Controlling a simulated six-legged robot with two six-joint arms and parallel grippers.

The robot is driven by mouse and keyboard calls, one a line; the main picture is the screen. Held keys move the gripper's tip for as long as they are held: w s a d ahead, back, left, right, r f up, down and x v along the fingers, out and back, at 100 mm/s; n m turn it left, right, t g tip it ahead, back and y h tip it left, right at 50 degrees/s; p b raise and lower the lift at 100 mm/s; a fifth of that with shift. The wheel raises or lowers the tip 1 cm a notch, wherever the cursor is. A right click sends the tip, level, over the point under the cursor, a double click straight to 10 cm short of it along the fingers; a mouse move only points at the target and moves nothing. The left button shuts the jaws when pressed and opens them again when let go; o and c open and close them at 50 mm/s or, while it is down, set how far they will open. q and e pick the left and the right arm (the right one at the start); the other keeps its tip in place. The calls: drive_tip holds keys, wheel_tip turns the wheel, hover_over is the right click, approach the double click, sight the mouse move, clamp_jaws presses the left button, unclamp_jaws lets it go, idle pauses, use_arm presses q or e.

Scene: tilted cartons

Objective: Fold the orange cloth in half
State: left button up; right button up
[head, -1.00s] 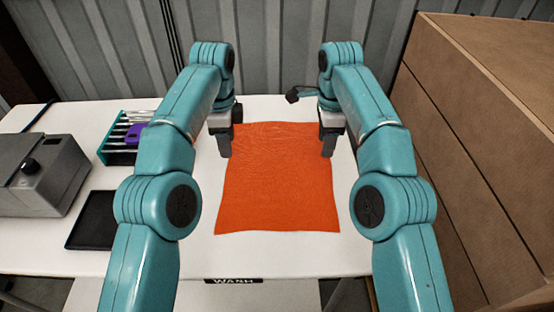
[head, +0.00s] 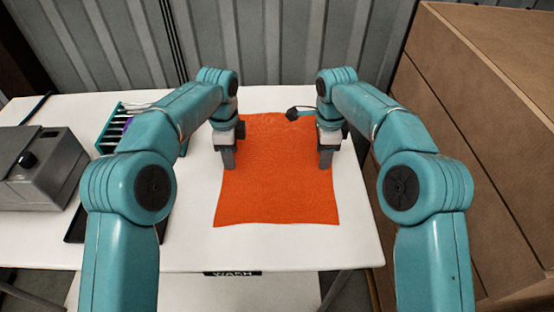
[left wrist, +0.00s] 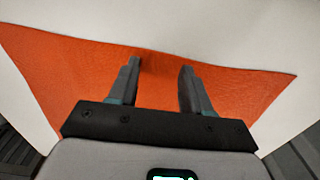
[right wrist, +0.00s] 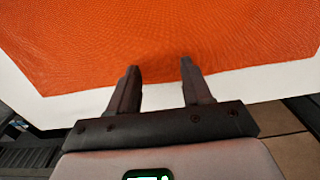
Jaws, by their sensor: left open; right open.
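The orange cloth (head: 277,190) lies spread out and largely flat on the white table, its near edge facing me. My left gripper (head: 229,165) is open over the cloth's left side, pointing down. In the left wrist view its empty fingers (left wrist: 160,68) are apart, with the tips near a cloth edge. My right gripper (head: 325,163) is open over the cloth's right side. In the right wrist view its fingers (right wrist: 159,66) are apart with cloth beyond them. Whether the fingertips touch the cloth, I cannot tell.
A grey machine (head: 40,170) and a green rack (head: 108,140) stand at the left. A dark tray (head: 75,228) is mostly hidden by my left arm. Large brown cartons (head: 480,120) stand close on the right.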

use_arm(q)
drive_tip(key=shift+w+f, duration=0.1)
drive_tip(key=shift+f, duration=0.15)
drive_tip(key=shift+c, duration=0.3)
use_arm(e)
drive_tip(key=shift+w+f, duration=0.1)
drive_tip(key=shift+f, duration=0.2)
drive_tip(key=shift+c, duration=0.3)
use_arm(q)
drive_tip(key=c, duration=0.5)
use_arm(e)
drive_tip(key=c, duration=0.5)
use_arm(q)
clamp_jaws()
use_arm(e)
clamp_jaws()
use_arm(q)
drive_tip(key=shift+r, duration=0.15)
use_arm(e)
drive_tip(key=shift+r, duration=0.2)
